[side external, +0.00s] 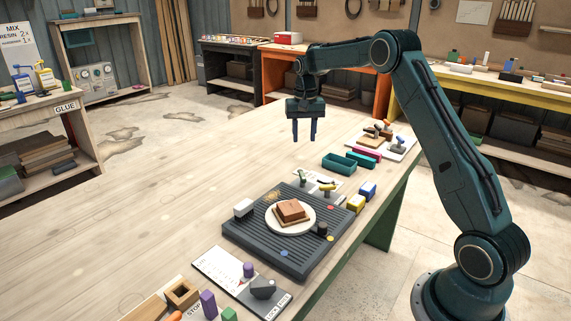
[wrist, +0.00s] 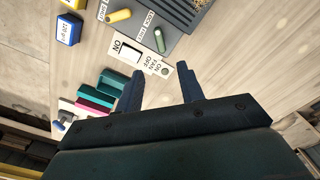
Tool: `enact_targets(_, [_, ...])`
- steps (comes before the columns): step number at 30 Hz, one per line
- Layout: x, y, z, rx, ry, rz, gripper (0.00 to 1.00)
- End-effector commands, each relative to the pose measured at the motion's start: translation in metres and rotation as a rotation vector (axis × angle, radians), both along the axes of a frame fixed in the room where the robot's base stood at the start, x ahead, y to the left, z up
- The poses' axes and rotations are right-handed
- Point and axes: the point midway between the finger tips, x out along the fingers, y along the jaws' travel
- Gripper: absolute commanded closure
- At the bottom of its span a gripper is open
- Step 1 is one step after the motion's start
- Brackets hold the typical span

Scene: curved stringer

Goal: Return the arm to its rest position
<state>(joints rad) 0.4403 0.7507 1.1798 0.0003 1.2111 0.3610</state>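My gripper (side external: 305,130) hangs above the wooden table, fingers pointing down. It is empty, with a clear gap between its two fingers. In the wrist view the fingers (wrist: 163,90) are also apart, with bare table between them. My arm arches from its base at the right over to the left. The gripper is beyond the dark ribbed board (side external: 240,232) and high above the table surface, touching nothing.
The dark board carries a white round plate (side external: 275,227) with a brown block (side external: 292,211), and small coloured pieces. Teal trays (side external: 340,164) and a white tool board (side external: 398,148) lie near the table's right edge. A labelled switch panel (wrist: 130,50) sits beside the board. The table's left is clear.

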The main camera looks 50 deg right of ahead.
Motion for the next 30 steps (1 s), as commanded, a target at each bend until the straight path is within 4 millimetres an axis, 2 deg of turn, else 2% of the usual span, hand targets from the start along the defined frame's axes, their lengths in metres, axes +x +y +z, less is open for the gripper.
enact_targets(12, [0.000,0.001,0.003,-0.001,-0.002,0.002,0.62])
enact_targets(17, [-0.003,0.008,0.012,-0.005,-0.012,0.018,0.62])
enact_targets(23, [-0.014,0.031,0.041,-0.019,-0.042,0.070,0.62])
enact_targets(30, [-0.041,0.071,0.086,-0.043,-0.095,0.164,0.62])
